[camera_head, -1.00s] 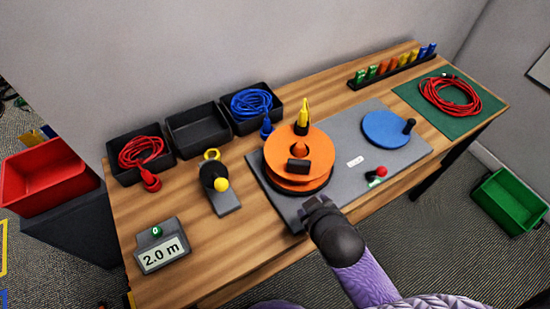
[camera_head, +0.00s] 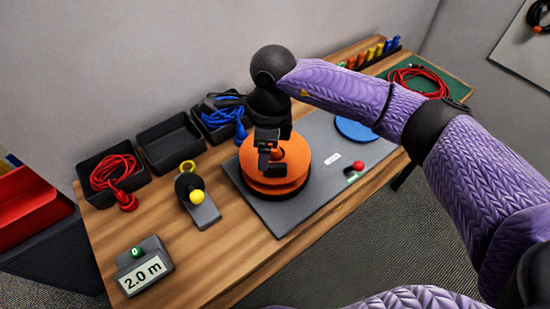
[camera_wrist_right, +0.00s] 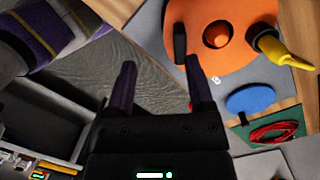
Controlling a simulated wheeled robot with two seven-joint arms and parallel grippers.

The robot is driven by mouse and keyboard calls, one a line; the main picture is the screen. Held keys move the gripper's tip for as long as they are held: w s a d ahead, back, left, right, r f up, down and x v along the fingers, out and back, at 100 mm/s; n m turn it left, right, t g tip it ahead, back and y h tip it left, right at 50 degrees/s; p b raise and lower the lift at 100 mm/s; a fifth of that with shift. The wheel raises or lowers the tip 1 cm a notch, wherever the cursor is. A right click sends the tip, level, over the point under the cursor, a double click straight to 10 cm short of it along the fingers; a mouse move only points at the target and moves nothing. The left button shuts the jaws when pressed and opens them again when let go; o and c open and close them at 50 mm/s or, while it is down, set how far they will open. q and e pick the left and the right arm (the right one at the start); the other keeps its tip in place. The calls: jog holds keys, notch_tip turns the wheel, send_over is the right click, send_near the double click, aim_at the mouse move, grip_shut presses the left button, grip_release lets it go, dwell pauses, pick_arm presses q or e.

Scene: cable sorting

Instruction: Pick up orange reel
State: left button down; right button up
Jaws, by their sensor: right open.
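The orange reel (camera_head: 300,158) stands on the grey plate (camera_head: 325,195) in the head view, with its upper flange and centre partly hidden by my right gripper (camera_head: 268,148). The right gripper hangs over the reel from above; contact cannot be told there. In the right wrist view, the gripper (camera_wrist_right: 160,70) is open with nothing between its fingers. The reel (camera_wrist_right: 240,22) lies beyond the fingers to the upper right, with a dark upright post and an orange hub on it. A yellow plug (camera_wrist_right: 275,46) sits at its edge. My left gripper is not in view.
A blue disc (camera_head: 355,130) and a red knob (camera_head: 358,166) are right of the reel. Left are a yellow-knobbed device (camera_head: 198,197), a 2.0 m display (camera_head: 142,270), and black bins, one empty (camera_head: 170,143). A red cable (camera_head: 425,78) lies on the green mat.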

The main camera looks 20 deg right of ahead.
aim_at(275, 165)
jog(key=shift+w+d+f+h, duration=0.1)
jog(key=shift+w+d+h, duration=0.1)
jog(key=shift+d+h, duration=0.35)
jog(key=shift+w+d+f+h, duration=0.15)
jog(key=shift+d+h, duration=0.1)
jog(key=shift+d, duration=0.45)
jog(key=f+b, duration=0.1)
jog(key=f, duration=0.5)
jog(key=f+b, duration=0.1)
jog(key=f, duration=0.2)
jog(key=shift+w+b, duration=0.35)
jog(key=shift+r, duration=0.1)
jog(key=shift+c, duration=0.9)
grip_shut()
